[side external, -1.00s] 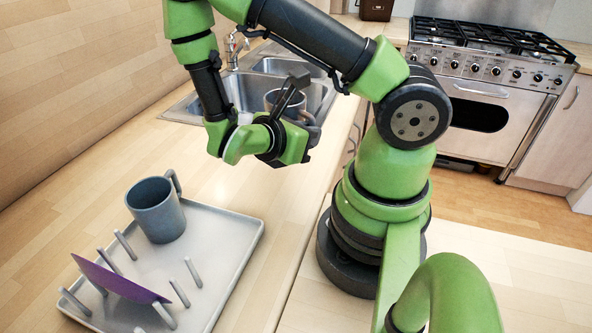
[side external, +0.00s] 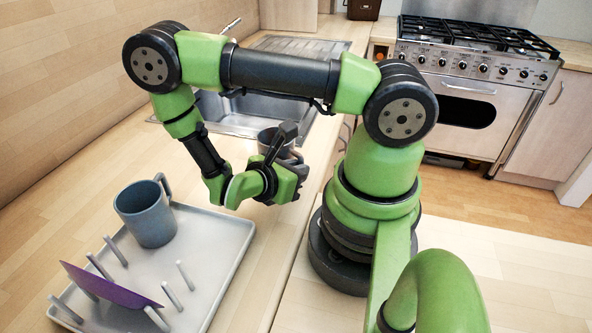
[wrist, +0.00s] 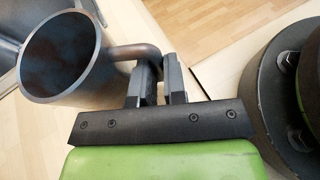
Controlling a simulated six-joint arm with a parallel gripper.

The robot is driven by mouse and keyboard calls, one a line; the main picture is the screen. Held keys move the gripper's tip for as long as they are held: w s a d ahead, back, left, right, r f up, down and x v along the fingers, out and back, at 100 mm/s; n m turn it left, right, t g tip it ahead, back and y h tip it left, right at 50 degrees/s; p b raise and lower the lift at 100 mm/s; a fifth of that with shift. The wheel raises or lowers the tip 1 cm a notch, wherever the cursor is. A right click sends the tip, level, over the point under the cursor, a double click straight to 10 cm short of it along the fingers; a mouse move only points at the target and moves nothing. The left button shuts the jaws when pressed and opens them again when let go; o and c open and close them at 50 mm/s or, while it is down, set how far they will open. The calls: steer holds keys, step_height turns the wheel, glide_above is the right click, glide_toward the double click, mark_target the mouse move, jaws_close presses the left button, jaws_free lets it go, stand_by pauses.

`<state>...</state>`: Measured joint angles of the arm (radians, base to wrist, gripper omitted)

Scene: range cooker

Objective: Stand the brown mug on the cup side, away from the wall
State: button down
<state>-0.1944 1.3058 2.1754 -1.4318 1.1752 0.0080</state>
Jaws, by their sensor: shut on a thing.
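The brown mug (side external: 267,141) is held off to the side of the tray, over the counter near its front edge, partly hidden behind my gripper (side external: 290,152). In the wrist view the mug (wrist: 62,62) is at upper left, its open mouth facing the camera and its inside empty. Its handle (wrist: 136,51) runs between the two fingers of my gripper (wrist: 160,78), which are shut on it. The grey drying tray (side external: 222,262) lies on the counter at lower left. Its far part holds a blue-grey mug (side external: 146,217); its near part has pegs.
A purple plate (side external: 108,287) leans among the pegs (side external: 180,275). The wooden wall (side external: 60,90) rises at left. Bare tray surface shows right of the blue-grey mug. The sink (side external: 235,112) is behind my arm, and the cooker (side external: 470,85) stands far right.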

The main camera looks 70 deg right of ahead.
steer(key=shift+f, duration=0.15)
steer(key=c, duration=1.2)
jaws_free()
